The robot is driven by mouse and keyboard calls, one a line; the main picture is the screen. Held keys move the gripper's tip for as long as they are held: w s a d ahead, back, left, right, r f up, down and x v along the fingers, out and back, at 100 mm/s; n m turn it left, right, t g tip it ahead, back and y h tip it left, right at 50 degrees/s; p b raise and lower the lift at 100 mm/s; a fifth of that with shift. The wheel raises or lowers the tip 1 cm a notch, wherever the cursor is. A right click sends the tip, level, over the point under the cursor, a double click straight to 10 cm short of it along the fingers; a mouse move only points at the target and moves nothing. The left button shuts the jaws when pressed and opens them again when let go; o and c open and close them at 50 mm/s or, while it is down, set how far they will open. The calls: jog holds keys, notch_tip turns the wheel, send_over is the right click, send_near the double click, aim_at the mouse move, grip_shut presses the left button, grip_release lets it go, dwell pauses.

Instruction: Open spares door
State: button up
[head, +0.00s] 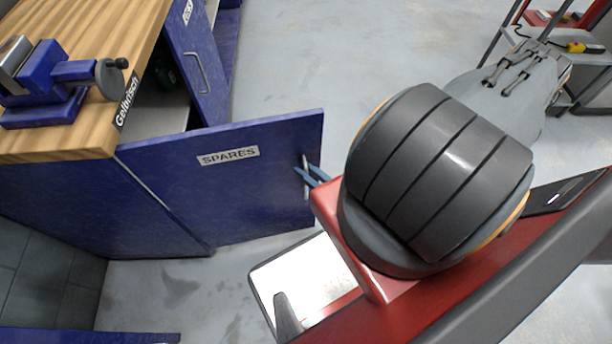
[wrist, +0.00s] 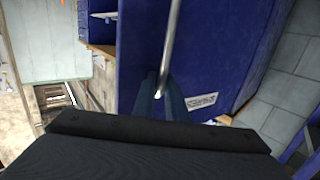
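The blue spares door (head: 240,185) bears a white SPARES label (head: 229,156). It stands swung out from the bench cabinet, roughly square to its front, with the opening behind it partly visible. Its upright metal handle (head: 305,162) is near the free edge. My gripper (head: 310,176) is at this handle, its blue fingers partly hidden by my arm. In the wrist view, the fingers of my gripper (wrist: 161,92) lie close on both sides of the handle (wrist: 172,35) and appear shut on it. The door (wrist: 200,60) fills the middle of that view.
A wooden benchtop (head: 90,60) with a blue vise (head: 50,85) is at the left. Another blue door (head: 198,60) with a handle is farther along the cabinet. A grey shelf (head: 155,115) shows inside. Open floor (head: 300,50) lies beyond; a cart (head: 575,60) stands far right.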

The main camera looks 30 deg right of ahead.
jog(key=shift+t, duration=0.4)
jog(key=r, duration=0.5)
jog(key=shift+a, duration=0.2)
jog(key=f, duration=0.1)
jog(key=f+g, duration=0.1)
jog(key=f, duration=0.2)
jog(key=shift+s+d+h, duration=0.2)
jog(key=shift+d+h, duration=0.1)
jog(key=shift+s+a+p, duration=0.45)
jog(key=shift+s+p, duration=0.35)
jog(key=shift+p, duration=0.95)
jog(key=shift+s+a+p, duration=0.45)
jog(key=shift+s+p, duration=0.3)
jog(key=shift+p, duration=1)
jog(key=a+p, duration=0.1)
jog(key=p, duration=0.3)
jog(key=shift+s+f+g+p, duration=0.3)
jog(key=shift+f+g, duration=0.05)
jog(key=shift+g, duration=0.05)
jog(key=shift+s+a+p, duration=0.15)
jog(key=shift+s+p, duration=0.1)
jog(key=shift+p, duration=0.55)
